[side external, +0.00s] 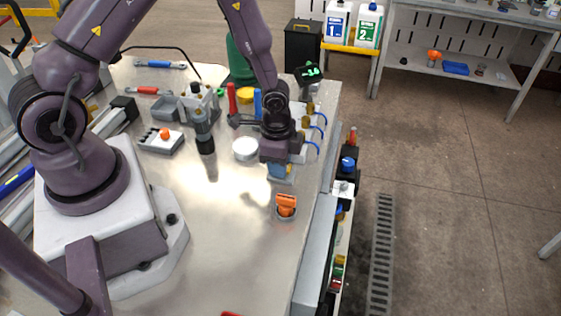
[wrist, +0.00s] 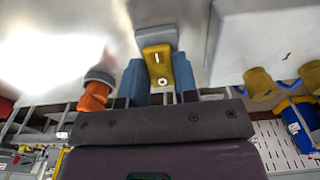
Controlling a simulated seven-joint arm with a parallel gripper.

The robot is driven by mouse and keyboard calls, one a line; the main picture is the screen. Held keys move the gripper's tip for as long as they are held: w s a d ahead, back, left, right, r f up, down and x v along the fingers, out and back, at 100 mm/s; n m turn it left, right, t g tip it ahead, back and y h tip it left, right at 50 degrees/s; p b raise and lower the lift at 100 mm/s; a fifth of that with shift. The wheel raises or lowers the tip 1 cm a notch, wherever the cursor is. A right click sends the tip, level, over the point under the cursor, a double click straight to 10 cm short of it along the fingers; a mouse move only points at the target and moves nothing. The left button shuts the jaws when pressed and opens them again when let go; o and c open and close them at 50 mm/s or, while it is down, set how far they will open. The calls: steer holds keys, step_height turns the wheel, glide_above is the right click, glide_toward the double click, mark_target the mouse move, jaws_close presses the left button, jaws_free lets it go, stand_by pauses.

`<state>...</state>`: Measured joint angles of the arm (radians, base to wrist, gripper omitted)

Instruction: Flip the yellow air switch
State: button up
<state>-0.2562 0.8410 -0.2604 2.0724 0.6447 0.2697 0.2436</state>
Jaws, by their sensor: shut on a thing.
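The yellow air switch (wrist: 157,55) shows in the wrist view as a rounded yellow lever with small white marks, on a grey base (wrist: 150,38). My gripper (wrist: 161,72) has its two blue fingers on either side of the lever, shut on it. In the side external view my gripper (side external: 280,171) points down at the right part of the metal table. There the lever is mostly hidden behind the fingers. I cannot tell the lever's tilt clearly.
An orange knob on a dark round base (side external: 286,206) stands close in front of my gripper. A white round item (side external: 245,149) lies to its left. A grey block with yellow fittings (wrist: 258,84) is beside it in the wrist view. The metal table's (side external: 230,270) front is mostly clear.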

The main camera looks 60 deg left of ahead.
steer(key=o, duration=0.9)
steer(key=shift+r, duration=0.15)
steer(key=r, duration=1.2)
steer(key=shift+s+a+r, duration=0.15)
steer(key=shift+s+r, duration=0.05)
steer(key=shift+r, duration=0.15)
